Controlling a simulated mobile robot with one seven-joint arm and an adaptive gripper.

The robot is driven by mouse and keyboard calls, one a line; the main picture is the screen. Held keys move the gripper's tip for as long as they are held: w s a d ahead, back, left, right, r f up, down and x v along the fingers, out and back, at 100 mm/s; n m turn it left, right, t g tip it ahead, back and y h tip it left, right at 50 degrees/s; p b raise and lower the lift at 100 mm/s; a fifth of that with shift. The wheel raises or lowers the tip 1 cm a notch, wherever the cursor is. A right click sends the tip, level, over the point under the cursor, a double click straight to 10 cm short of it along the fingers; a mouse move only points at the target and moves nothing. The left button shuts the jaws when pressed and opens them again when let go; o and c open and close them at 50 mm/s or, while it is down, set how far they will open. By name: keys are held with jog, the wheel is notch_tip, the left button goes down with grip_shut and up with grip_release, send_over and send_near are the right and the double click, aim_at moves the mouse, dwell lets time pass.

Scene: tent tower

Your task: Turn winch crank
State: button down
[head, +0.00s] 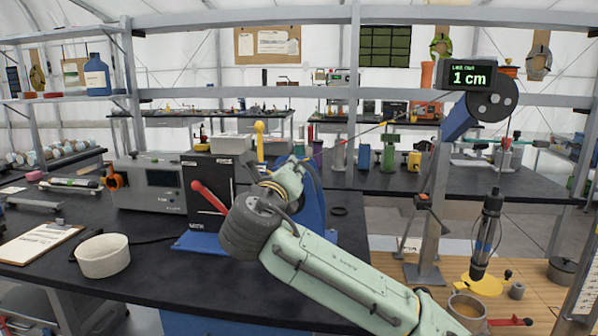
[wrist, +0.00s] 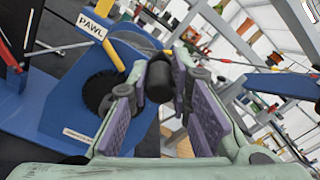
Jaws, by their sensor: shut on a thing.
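The blue winch (head: 313,205) stands on the black bench, partly hidden behind my arm in the head view. In the wrist view its blue body (wrist: 45,110) carries a black toothed wheel (wrist: 98,92) and a yellow pawl lever (wrist: 103,43) labelled PAWL. My gripper (wrist: 167,72) is shut on the black crank handle (wrist: 159,83), which sits between its purple pads. The rest of the crank is mostly hidden. In the head view, my wrist hides the fingers and handle. A dark cylindrical load (head: 485,240) hangs upright at the right, and a display (head: 470,77) reads 1 cm.
A black panel with a red lever (head: 209,197) and a grey instrument box (head: 150,180) stand left of the winch. A white bowl (head: 103,256) and clipboard (head: 38,244) lie front left. A cup (head: 467,308) stands near the load. The front bench is fairly clear.

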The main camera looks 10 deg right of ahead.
jog(key=shift+w+a+r+n, duration=0.2)
jog(key=shift+a+r+n, duration=0.1)
jog(key=shift+a+n, duration=0.5)
jog(key=c, duration=1.4)
grip_release()
jog(key=shift+f, duration=0.2)
jog(key=shift+c, duration=0.2)
jog(key=v, duration=1.2)
